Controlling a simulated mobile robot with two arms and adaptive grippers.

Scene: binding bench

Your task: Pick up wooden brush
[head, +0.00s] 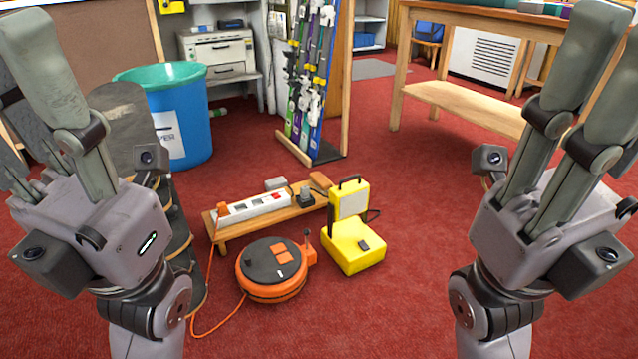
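I cannot clearly make out a wooden brush. A small orange-brown block (320,180) lies at the right end of a low wooden bench, partly behind a yellow device; I cannot tell whether it is the brush. My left gripper (45,75) is raised at the left edge, fingers extended upward, open and empty. My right gripper (605,70) is raised at the right edge, also with fingers extended and empty. Both are well apart from the bench and its things. Some fingers are cut off by the picture edges.
The low bench (224,249) carries a white power strip (254,207). An orange cable reel (270,272) and the yellow device (355,247) stand on red carpet before it. A blue bin (192,120) is at left, a wooden table (470,103) back right. Carpet at centre right is clear.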

